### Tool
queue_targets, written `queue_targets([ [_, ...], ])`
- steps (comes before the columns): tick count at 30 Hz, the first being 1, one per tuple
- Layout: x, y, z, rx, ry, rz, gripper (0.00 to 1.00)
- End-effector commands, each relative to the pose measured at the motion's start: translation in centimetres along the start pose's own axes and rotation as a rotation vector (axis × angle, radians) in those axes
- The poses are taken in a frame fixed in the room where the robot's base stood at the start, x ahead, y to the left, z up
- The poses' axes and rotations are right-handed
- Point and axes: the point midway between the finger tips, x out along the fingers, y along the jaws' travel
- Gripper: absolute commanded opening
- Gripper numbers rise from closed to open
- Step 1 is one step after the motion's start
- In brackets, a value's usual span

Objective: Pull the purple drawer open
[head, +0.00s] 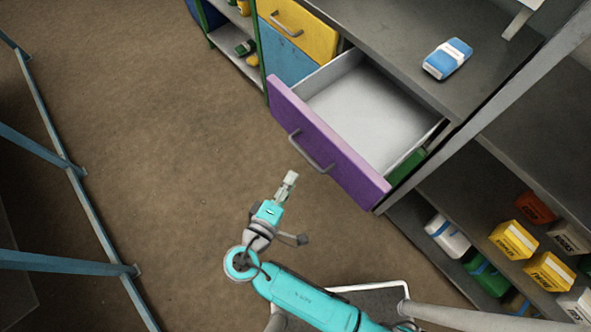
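The purple drawer (326,146) is pulled well out of the grey cabinet in the head view. Its light grey inside (365,112) shows and looks empty. A grey bar handle (311,152) is on its purple front. My gripper (291,176) is at the end of my turquoise arm, in front of the drawer and a little to the left of and below the handle in the picture. It appears apart from the handle. Its fingers are too small to tell whether they are open or shut.
A yellow drawer (300,27) and a blue one (285,60) sit left of the purple drawer, closed. A blue-and-white pack (447,59) lies on the cabinet top. Shelves with several boxes (513,240) are at lower right. Blue rack posts (52,132) stand at left. The brown floor (150,110) between is clear.

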Motion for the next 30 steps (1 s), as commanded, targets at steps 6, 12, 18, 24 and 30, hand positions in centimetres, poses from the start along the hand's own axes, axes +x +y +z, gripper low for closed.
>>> queue_targets([
  [6, -1.5, 0.0, 0.0, 0.001, 0.0, -0.001, 0.39],
  [12, -1.7, 0.0, 0.0, 0.001, -0.001, 0.0, 0.39],
  [18, -1.6, 0.0, 0.0, 0.001, -0.001, 0.0, 0.39],
  [24, -1.6, 0.0, 0.0, 0.001, -0.001, 0.0, 0.39],
  [30, -0.2, -1.1, 1.6, -0.012, 0.019, -0.039, 0.39],
])
